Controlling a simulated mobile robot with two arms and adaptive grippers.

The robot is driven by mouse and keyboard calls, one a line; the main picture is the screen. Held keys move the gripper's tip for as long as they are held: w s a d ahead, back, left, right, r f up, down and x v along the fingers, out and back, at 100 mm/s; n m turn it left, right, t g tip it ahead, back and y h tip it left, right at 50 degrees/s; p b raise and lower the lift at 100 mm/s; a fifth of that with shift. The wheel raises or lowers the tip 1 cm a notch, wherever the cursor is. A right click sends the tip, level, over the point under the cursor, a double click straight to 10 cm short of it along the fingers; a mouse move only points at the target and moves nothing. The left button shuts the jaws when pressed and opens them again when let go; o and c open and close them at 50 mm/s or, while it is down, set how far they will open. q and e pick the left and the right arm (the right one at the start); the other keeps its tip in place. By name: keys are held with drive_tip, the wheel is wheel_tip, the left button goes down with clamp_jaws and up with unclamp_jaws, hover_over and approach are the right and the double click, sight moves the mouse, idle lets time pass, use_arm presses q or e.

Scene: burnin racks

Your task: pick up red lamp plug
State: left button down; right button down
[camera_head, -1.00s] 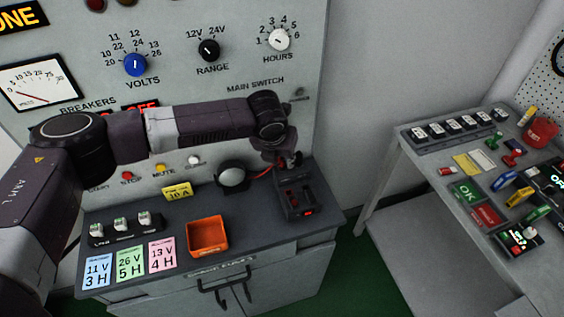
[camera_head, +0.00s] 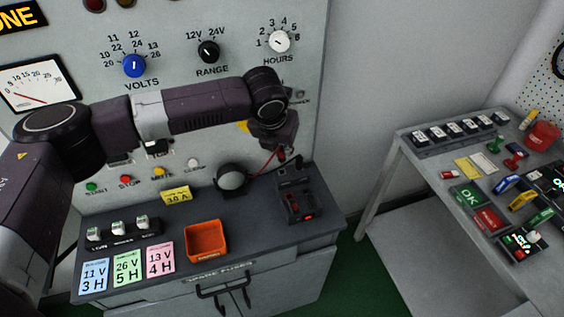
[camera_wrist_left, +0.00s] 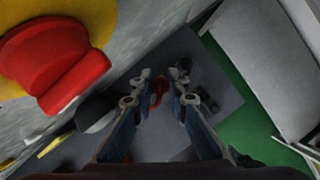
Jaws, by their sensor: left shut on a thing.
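My left gripper (camera_head: 280,152) hangs above the back of the dark bench, at the end of the arm that reaches across the panel. It is shut on the red lamp plug, which shows as a small red piece (camera_wrist_left: 158,90) between the fingers in the left wrist view. In the head view the plug is mostly hidden by the gripper. A thin red lead runs from beside the round lamp (camera_head: 232,177) up to the gripper. The black socket box (camera_head: 300,203) stands below and to the right, apart from the gripper. My right gripper is not in view.
A large red button (camera_wrist_left: 50,55) on a yellow disc is close in the wrist view. An orange tray (camera_head: 206,240), coloured cards and a fuse holder (camera_head: 122,235) occupy the bench's left part. A cluttered grey table (camera_head: 410,155) stands right, across a gap.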

use_arm(q)
wheel_tip(320, 180, up, 15)
drive_tip(key=b, duration=0.2)
idle(0.3)
